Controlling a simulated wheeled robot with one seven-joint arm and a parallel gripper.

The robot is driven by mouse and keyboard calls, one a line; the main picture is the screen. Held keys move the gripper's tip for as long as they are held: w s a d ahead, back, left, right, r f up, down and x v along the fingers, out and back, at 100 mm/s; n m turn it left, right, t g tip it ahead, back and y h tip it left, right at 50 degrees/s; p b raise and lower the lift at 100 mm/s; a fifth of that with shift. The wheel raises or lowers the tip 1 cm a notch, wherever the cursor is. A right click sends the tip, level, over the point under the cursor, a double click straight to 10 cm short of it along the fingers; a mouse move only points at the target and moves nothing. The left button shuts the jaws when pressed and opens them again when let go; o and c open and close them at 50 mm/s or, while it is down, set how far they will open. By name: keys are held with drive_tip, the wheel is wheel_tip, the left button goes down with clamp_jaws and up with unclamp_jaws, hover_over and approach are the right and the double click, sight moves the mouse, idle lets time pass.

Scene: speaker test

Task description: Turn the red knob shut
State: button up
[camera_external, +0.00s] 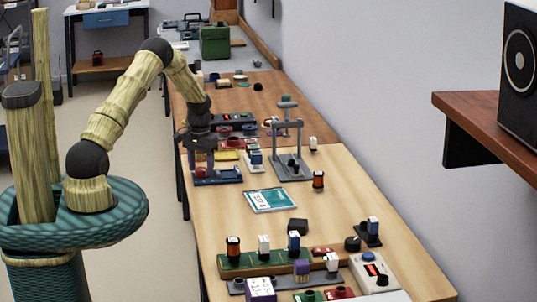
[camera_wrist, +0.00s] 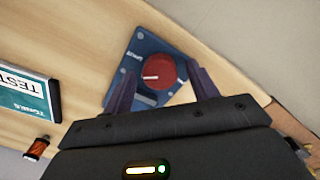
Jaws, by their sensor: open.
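In the wrist view a round red knob (camera_wrist: 159,72) sits on a blue plate (camera_wrist: 122,78) with small white lettering I cannot read. A white line on the knob points left in that view. My gripper (camera_wrist: 163,75) is open, with one dark finger on each side of the knob; I cannot tell whether either touches it. In the external view my gripper (camera_external: 204,163) points down over the blue plate (camera_external: 220,177) near the bench's left edge. The knob is not clearly visible there.
A teal and white box (camera_external: 271,200) marked TEST lies nearby. A grey stand (camera_external: 297,165) and an orange-black spool (camera_external: 318,181) stand to the right. Several small devices crowd the bench behind my gripper and at its near end. Bare wood (camera_external: 215,215) lies in front.

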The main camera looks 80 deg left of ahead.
sight(201, 169)
wheel_tip(201, 169, up, 17)
drive_tip(key=shift+f+b, duration=0.15)
drive_tip(key=shift+b, duration=0.2)
idle(0.4)
drive_tip(key=w+d+r+m+p, duration=0.1)
drive_tip(key=w+d+r, duration=0.15)
drive_tip(key=d, duration=0.65)
drive_tip(key=w+d+r+m+t+p, duration=0.1)
drive_tip(key=w+d+m, duration=0.15)
drive_tip(key=d, duration=0.65)
drive_tip(key=w+d+r+m+p, duration=0.1)
drive_tip(key=w+d, duration=0.2)
drive_tip(key=d, duration=0.5)
drive_tip(key=s+d+m+p, duration=0.1)
drive_tip(key=s+d, duration=0.3)
drive_tip(key=d, duration=0.3)
drive_tip(key=s+d+r+m+t+p, duration=0.1)
drive_tip(key=s+d+m, duration=0.1)
drive_tip(key=d, duration=0.5)
drive_tip(key=s+d+m+p, duration=0.1)
drive_tip(key=s+d, duration=0.4)
drive_tip(key=d, duration=0.2)
drive_tip(key=shift+s+d+r+t, duration=0.2)
drive_tip(key=shift+s+d+t, duration=0.05)
drive_tip(key=shift+s+t, duration=0.05)
drive_tip(key=shift+f+m, duration=0.1)
drive_tip(key=shift+m, duration=0.15)
